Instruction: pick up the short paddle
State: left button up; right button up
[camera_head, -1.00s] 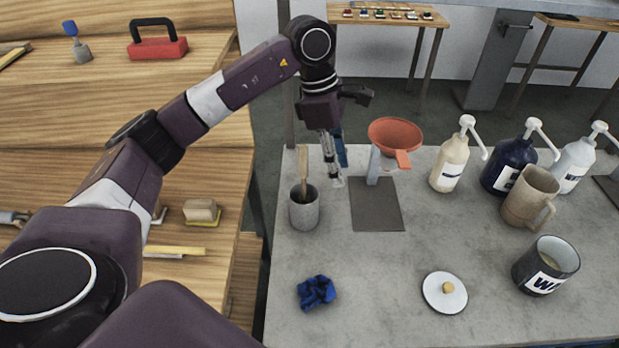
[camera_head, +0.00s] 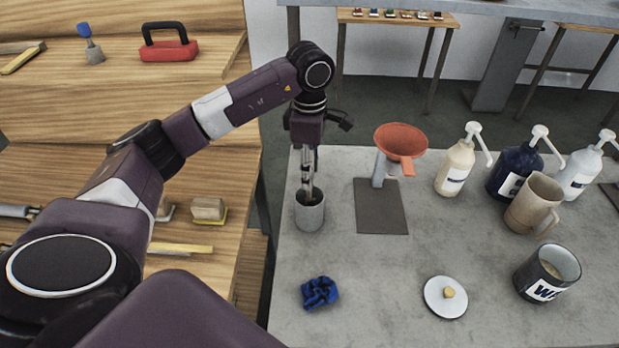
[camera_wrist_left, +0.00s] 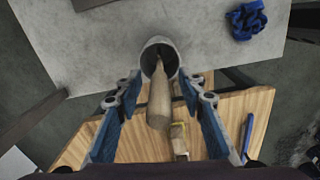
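The short paddle (camera_wrist_left: 158,100) is a pale wooden stick standing in a grey cup (camera_head: 310,214) at the left side of the grey table. In the left wrist view its handle points toward the camera and its lower end is inside the cup (camera_wrist_left: 150,47). My left gripper (camera_wrist_left: 158,82) is open, with its blue fingers on either side of the paddle and a gap to each. In the head view the left gripper (camera_head: 308,184) points down just above the cup and hides most of the paddle. My right gripper is in neither view.
An orange funnel on a stand (camera_head: 400,140) is right of the cup. A crumpled blue cloth (camera_head: 320,292) and a white lid (camera_head: 445,297) lie in front. Pump bottles (camera_head: 456,168), a beige jug (camera_head: 533,202) and a dark mug (camera_head: 547,270) stand at right. The table's middle is clear.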

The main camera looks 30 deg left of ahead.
pick_arm(q)
jog(key=shift+f, duration=0.45)
grip_shut()
jog(key=shift+r, duration=0.1)
